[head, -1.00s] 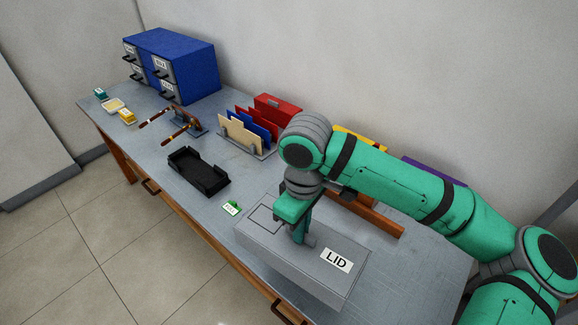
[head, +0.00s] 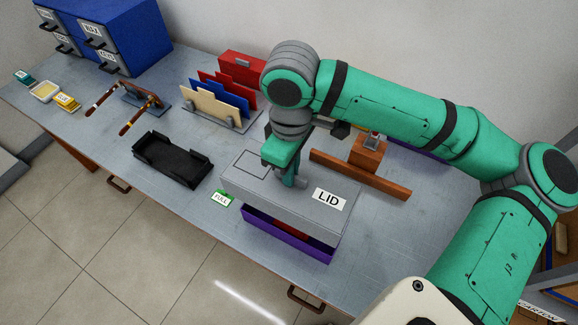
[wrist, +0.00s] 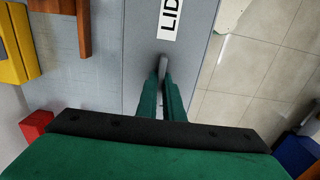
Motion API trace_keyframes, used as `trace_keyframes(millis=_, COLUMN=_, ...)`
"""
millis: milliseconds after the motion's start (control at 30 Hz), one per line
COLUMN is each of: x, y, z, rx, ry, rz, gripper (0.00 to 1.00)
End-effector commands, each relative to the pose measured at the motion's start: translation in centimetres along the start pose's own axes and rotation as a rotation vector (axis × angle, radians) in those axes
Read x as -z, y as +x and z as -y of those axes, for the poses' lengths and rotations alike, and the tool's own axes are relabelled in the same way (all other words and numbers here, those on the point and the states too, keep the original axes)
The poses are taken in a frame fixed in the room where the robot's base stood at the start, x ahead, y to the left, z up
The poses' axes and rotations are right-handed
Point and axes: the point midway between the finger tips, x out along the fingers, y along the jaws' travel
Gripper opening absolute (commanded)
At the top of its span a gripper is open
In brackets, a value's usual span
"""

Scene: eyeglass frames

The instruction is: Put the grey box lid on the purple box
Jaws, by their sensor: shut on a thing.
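The grey lid (head: 296,204), labelled LID, is held level by my gripper (head: 291,181), which is shut on its raised handle. In the wrist view the fingers (wrist: 162,88) close around the grey handle, and the lid (wrist: 143,45) extends beneath it. The purple box (head: 287,242) stands on the table directly under the lid. Its front wall and a strip of red contents show below the lid's front edge, so the lid appears above the box with a gap. The box's back side is hidden by the lid.
A green FULL tag (head: 222,197) lies by the box's left corner. A black tray (head: 172,160) is left, a wooden piece (head: 360,175) behind right. File holder (head: 222,108), glasses stand (head: 140,92) and blue cabinet (head: 115,35) stand farther left.

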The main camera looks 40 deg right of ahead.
Motion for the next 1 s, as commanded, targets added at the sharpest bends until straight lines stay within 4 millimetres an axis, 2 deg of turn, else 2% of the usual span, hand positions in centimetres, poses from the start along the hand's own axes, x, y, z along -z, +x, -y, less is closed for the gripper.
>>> trace_keyframes(millis=267, x=-1.1, y=0.2, z=-0.6, rx=0.002, ry=0.023, rz=0.002, gripper=0.00)
trace_keyframes(millis=667, x=-0.2, y=2.1, z=0.0, rx=0.001, ry=0.000, rz=0.003, gripper=0.00)
trace_keyframes(millis=1000, x=-0.2, y=3.8, z=0.0, rx=0.002, ry=0.000, rz=0.004, gripper=0.00)
